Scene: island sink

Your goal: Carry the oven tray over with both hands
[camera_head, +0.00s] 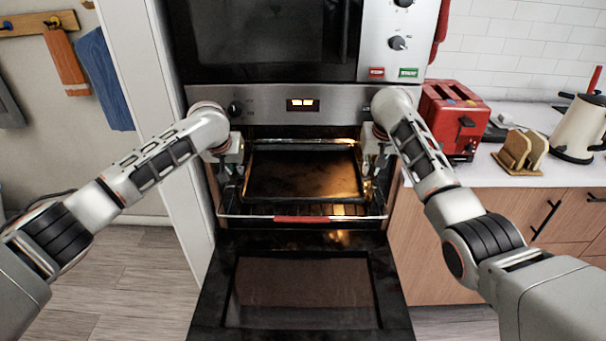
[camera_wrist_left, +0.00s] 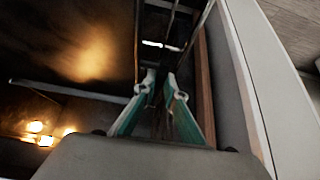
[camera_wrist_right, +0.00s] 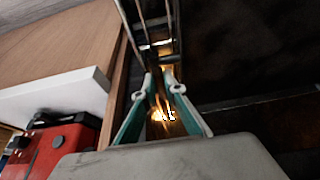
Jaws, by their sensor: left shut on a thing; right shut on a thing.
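The dark oven tray (camera_head: 303,175) is level in the mouth of the open lower oven, lit by a warm glow; it also shows in the left wrist view (camera_wrist_left: 85,60). My left gripper (camera_head: 234,182) is shut on its left side and my right gripper (camera_head: 376,180) on its right side. In the left wrist view the fingers (camera_wrist_left: 160,84) close around the edge; the right wrist view shows its fingers (camera_wrist_right: 163,82) likewise. The exact contact is dark and partly hidden. I cannot tell whether the tray touches the rack.
A wire rack with a red front strip (camera_head: 304,219) sits below the tray. The oven door (camera_head: 215,300) hangs open in front. A red toaster (camera_head: 453,118), a wooden holder (camera_head: 519,150) and a kettle (camera_head: 580,128) stand on the right counter. A white panel (camera_head: 180,150) is close on the left.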

